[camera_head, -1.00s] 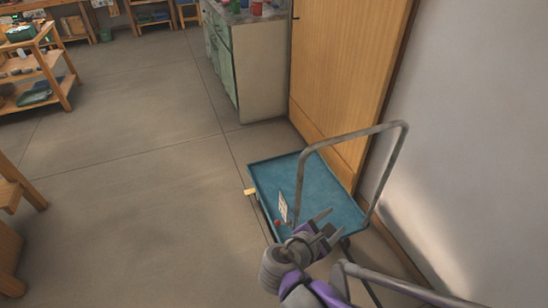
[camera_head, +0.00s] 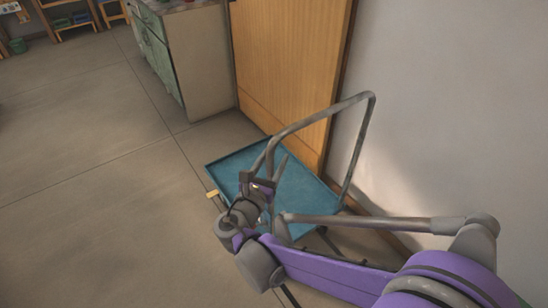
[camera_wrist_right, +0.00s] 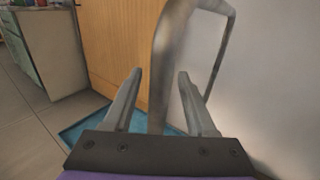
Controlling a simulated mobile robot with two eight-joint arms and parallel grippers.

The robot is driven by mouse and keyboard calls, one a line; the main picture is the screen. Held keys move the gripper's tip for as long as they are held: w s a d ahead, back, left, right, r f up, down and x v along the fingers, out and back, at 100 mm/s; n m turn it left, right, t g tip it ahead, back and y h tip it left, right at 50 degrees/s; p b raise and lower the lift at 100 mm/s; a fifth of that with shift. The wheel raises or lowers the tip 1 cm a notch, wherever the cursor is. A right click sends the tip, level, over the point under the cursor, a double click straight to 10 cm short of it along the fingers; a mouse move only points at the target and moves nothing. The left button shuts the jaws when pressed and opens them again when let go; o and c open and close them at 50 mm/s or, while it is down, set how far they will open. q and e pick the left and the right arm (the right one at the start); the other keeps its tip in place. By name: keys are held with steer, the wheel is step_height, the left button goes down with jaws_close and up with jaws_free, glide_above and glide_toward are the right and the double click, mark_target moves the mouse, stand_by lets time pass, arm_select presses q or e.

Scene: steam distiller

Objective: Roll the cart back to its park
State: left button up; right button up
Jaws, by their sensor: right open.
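The cart has a blue tray deck (camera_head: 305,193) and a grey tubular handle (camera_head: 362,137) standing up from its right side. It stands beside the wooden door, and its deck also shows in the right wrist view (camera_wrist_right: 75,135). My right gripper (camera_head: 264,170) is open at the handle's near post. In the right wrist view the post (camera_wrist_right: 160,80) runs between the two spread fingers (camera_wrist_right: 159,72). I cannot tell whether it touches either finger. My right arm and gripper hide the near part of the cart. My left gripper is not in view.
The wooden door (camera_head: 285,75) and the grey wall (camera_head: 445,110) are close behind and to the right of the cart. A green-fronted cabinet (camera_head: 180,65) stands farther back. The floor (camera_head: 90,190) to the left is open. A small yellow piece (camera_head: 212,194) is at the deck's left edge.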

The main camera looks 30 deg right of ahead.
steer(key=shift+w+d, duration=0.45)
steer(key=shift+d, duration=0.05)
jaws_close()
stand_by(1.2)
